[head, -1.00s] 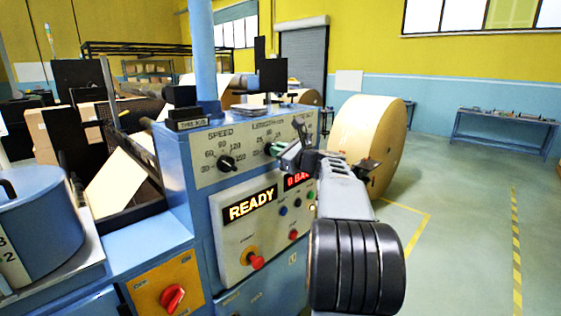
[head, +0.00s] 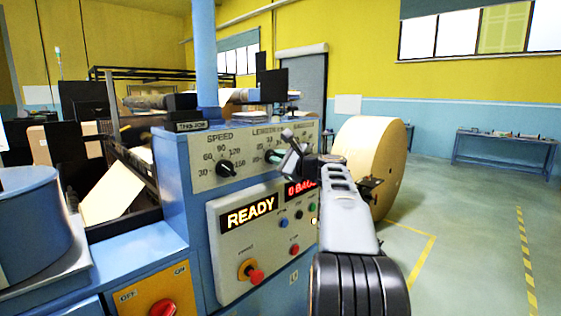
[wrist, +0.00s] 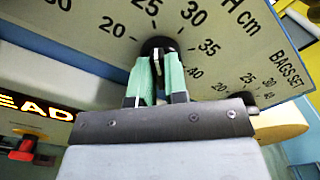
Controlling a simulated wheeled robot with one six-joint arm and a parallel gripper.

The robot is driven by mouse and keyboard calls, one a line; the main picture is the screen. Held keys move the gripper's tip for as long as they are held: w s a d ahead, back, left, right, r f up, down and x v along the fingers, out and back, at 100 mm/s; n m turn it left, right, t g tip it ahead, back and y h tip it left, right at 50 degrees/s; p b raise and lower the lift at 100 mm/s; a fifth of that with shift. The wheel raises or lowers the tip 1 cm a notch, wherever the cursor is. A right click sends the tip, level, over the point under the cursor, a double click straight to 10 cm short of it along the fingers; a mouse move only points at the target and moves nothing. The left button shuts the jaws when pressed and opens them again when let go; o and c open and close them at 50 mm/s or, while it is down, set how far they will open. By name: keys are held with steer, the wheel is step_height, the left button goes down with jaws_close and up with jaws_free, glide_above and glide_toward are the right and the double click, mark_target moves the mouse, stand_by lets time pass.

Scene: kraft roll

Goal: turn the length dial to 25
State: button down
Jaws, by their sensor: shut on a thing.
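The length dial (head: 271,156) is a black knob on the grey upper panel, in the middle of the row of dials. In the wrist view the dial (wrist: 158,45) sits at top centre, with 20, 25, 30, 35 and 40 printed around it and "cm" to the right. My gripper (wrist: 159,62) is shut on the dial, a green-padded finger on each side. A white strip shows on the knob between the fingers; I cannot tell which number it points to. In the head view my gripper (head: 278,156) reaches the dial from the right and partly covers it.
The speed dial (head: 227,168) is left of the length dial. The bags-set scale (wrist: 260,85) is right of it in the wrist view. A big paper roll (head: 368,165) stands behind my arm.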

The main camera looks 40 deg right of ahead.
steer(key=c, duration=1.1)
jaws_free()
steer(key=shift+c, duration=0.2)
steer(key=s+d+b, duration=0.2)
steer(key=s+b, duration=0.1)
steer(key=s, duration=1)
steer(key=shift+s+d, duration=0.25)
steer(key=shift+s, duration=0.05)
